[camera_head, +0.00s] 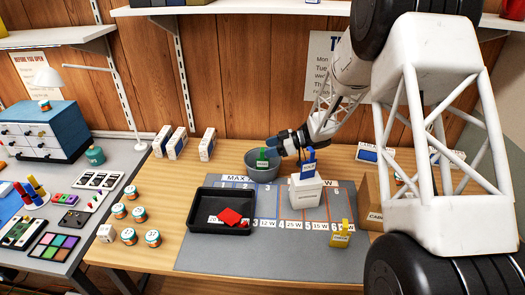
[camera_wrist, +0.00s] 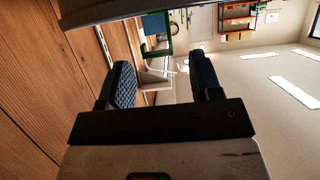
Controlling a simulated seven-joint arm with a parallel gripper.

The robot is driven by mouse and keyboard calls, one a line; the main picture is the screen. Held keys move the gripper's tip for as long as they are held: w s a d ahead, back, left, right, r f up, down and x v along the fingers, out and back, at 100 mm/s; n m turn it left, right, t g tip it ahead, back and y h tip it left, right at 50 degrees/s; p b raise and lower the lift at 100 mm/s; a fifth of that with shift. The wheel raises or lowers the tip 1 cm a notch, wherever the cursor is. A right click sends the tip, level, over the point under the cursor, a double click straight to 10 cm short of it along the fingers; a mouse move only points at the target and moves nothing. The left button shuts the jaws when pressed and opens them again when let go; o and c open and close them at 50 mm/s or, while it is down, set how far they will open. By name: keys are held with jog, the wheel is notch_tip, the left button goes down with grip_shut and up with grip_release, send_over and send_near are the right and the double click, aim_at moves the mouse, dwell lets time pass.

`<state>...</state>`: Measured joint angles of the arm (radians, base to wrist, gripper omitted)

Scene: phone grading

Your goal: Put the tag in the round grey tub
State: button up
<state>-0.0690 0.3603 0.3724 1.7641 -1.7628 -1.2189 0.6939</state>
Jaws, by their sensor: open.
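The round grey tub (camera_head: 262,174) stands at the back left of the grey mat. A green labelled piece (camera_head: 262,158) stands upright at the tub; whether it is inside or behind the rim I cannot tell. My gripper (camera_head: 277,146) is just right of and above the tub, pointing left, with its dark fingers apart. In the wrist view the open fingers (camera_wrist: 163,78) have nothing clearly between them, and a green frame shows beyond them. A red flat piece (camera_head: 230,216) lies in the black tray (camera_head: 203,196). I cannot tell which piece is the tag.
A white box (camera_head: 305,194) with a blue labelled piece (camera_head: 308,162) stands right of the tub. A yellow labelled piece (camera_head: 341,235) stands on the mat (camera_head: 265,255) at front right. Several small jars (camera_head: 128,236) stand left of the tray. A cardboard box (camera_head: 376,200) is at right.

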jog(key=v, duration=0.6)
jog(key=shift+d, duration=0.35)
jog(key=shift+r, duration=0.15)
dwell(0.3)
